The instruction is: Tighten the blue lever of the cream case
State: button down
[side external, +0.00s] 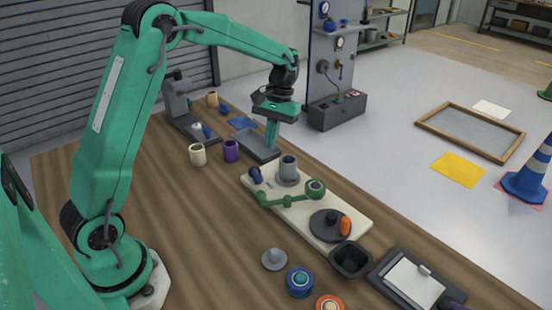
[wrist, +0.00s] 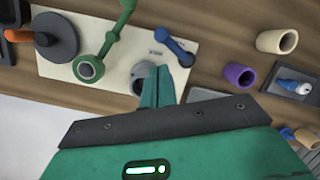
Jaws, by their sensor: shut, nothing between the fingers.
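The cream case (side external: 310,218) is a flat cream plate on the wooden table; it also shows in the wrist view (wrist: 120,58). Its blue lever (side external: 256,176) is at the plate's far left end in the side view. In the wrist view the blue lever (wrist: 174,46) lies slanted, with a round knob at each end, beside two small dark marks. My gripper (side external: 271,147) is shut and empty, pointing down above the table beyond the plate's far end. In the wrist view its fingertips (wrist: 158,72) appear below the blue lever, overlapping a grey cylinder, apart from the lever.
On the plate stand the grey cylinder (side external: 287,170), a green lever (side external: 290,199) and a dark disc (side external: 322,226) with an orange handle (side external: 345,226). Cream (side external: 197,154) and purple (side external: 231,151) cups stand nearby. A black bowl (side external: 350,261) sits at the near end. The table's left is clear.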

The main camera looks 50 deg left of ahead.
aim_at(255, 175)
jog(key=m, duration=0.2)
jog(key=w+r+m, duration=0.1)
jog(key=m, duration=0.1)
jog(key=shift+w+r, duration=0.15)
jog(key=shift+r, duration=0.05)
jog(key=shift+x, duration=5)
jog(key=shift+s+m, duration=0.55)
jog(key=shift+m, duration=0.15)
jog(key=shift+s+a, duration=0.2)
jog(key=shift+s, duration=0.4)
jog(key=shift+s+a, duration=0.2)
jog(key=shift+s, duration=0.35)
jog(key=shift+s+a, duration=0.7)
jog(key=shift+s, duration=0.35)
jog(key=shift+s+a, duration=0.15)
jog(key=shift+a, duration=0.25)
jog(key=shift+a+r, duration=0.1)
jog(key=shift+r, duration=0.05)
